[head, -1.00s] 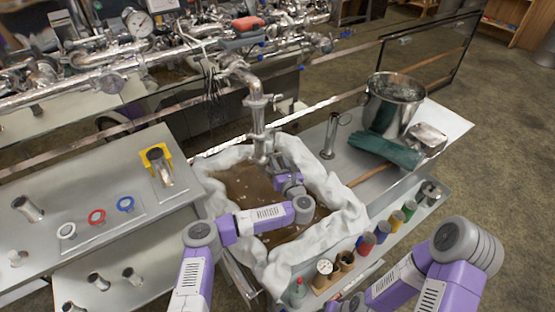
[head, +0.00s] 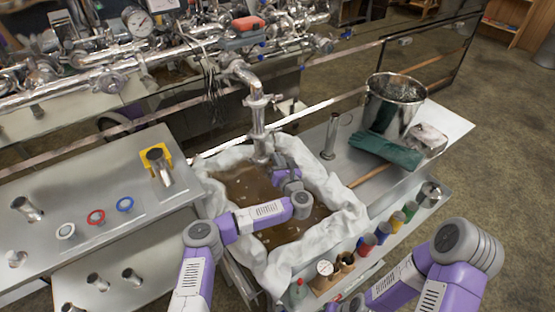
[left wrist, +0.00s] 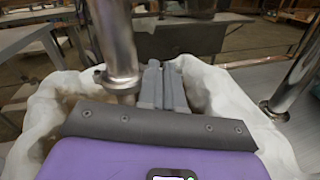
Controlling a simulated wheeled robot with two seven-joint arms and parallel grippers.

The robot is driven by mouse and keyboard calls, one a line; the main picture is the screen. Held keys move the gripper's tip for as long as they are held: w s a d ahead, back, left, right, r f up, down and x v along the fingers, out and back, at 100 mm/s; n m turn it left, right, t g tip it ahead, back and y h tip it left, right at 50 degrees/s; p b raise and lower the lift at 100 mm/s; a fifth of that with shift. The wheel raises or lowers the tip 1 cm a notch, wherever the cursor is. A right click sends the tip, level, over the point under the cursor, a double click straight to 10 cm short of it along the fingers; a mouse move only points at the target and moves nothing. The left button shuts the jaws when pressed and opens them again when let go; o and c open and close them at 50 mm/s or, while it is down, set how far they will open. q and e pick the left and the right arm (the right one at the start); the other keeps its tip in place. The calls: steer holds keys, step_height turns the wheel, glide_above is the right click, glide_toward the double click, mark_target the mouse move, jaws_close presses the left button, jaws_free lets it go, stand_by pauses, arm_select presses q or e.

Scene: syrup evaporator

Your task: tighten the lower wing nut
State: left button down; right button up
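A shiny vertical pipe (head: 258,122) comes down over the cloth-lined basin. Its lower clamp joint (head: 262,158) is just above the brown liquid. In the left wrist view the pipe (left wrist: 118,40) stands left of my fingers, with a clamp ring (left wrist: 118,80) around it. I cannot make out the lower wing nut; it is too small or hidden by my gripper. My left gripper (head: 277,163) is right beside the lower joint. In the left wrist view its grey fingers (left wrist: 163,84) are close together and look shut; anything between them is hidden. My right gripper is out of view.
White cloth (head: 340,203) lines the basin around the brown liquid (head: 250,190). A metal bucket (head: 393,103) and green gloves (head: 385,151) sit on the right counter, beside an upright metal tube (head: 330,137). The left bench (head: 95,180) holds rings and short pipes. Several bottles line the front shelf.

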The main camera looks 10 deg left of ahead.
arm_select(q)
steer(key=shift+m, duration=0.3)
steer(key=shift+a+f+m+p, duration=0.1)
steer(key=shift+f+m+p, duration=0.5)
steer(key=shift+m, duration=4.7)
steer(key=shift+d+f+m+p, duration=0.1)
steer(key=shift+f+m+p, duration=0.5)
steer(key=shift+m, duration=4.7)
steer(key=shift+a+f+m+p, duration=0.15)
steer(key=shift+f+m, duration=0.75)
steer(key=shift+m, duration=4.4)
steer(key=shift+s, duration=0.1)
